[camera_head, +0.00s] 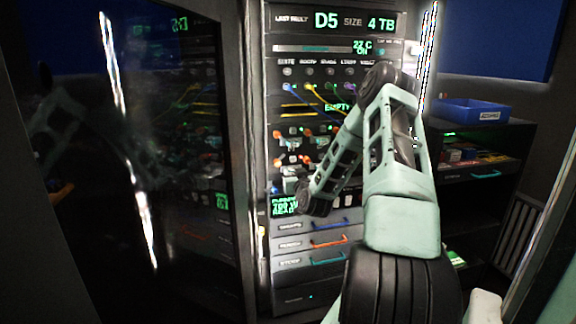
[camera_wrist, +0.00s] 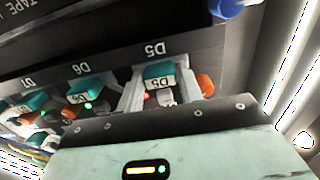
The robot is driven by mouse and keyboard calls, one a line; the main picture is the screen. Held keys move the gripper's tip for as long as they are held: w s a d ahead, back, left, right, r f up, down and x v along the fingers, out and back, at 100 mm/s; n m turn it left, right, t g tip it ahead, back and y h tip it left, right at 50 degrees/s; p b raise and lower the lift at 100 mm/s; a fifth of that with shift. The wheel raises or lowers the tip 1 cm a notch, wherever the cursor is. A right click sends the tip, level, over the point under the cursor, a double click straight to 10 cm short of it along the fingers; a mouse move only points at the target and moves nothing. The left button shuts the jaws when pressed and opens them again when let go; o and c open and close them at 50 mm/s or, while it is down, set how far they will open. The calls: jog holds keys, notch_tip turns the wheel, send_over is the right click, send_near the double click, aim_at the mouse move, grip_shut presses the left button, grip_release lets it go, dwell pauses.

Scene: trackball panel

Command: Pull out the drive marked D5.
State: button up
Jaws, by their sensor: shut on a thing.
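The drive marked D5 (camera_wrist: 160,83) is in the wrist view, in the bay row under a printed D5 label that appears upside down. It has a teal handle with a D5 tag and a small red light beside it. My gripper (camera_wrist: 155,90) is at this drive, shut on it; pale finger parts stand at its sides, and the gripper body hides the lower part. In the head view my gripper (camera_head: 290,184) is low at the left of the rack face, partly hidden by my arm. The display (camera_head: 326,20) reads "Last fault D5, size 4 TB".
Drive D6 (camera_wrist: 88,92), with a green light, and drive D7 (camera_wrist: 30,104) sit to the left in the wrist view. An orange knob-like part (camera_wrist: 206,85) is close on the right. A dark glossy door (camera_head: 150,150) stands left of the rack. A blue bin (camera_head: 470,112) is on the right shelf.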

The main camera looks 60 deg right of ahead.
jog(key=shift+c, duration=1.1)
jog(key=v, duration=0.8)
jog(key=shift+b, duration=0.4)
jog(key=shift+s, duration=0.1)
jog(key=v, duration=0.5)
jog(key=shift+s+a, duration=0.2)
dwell(0.6)
jog(key=shift+p+v, duration=1.1)
jog(key=shift+p, duration=0.9)
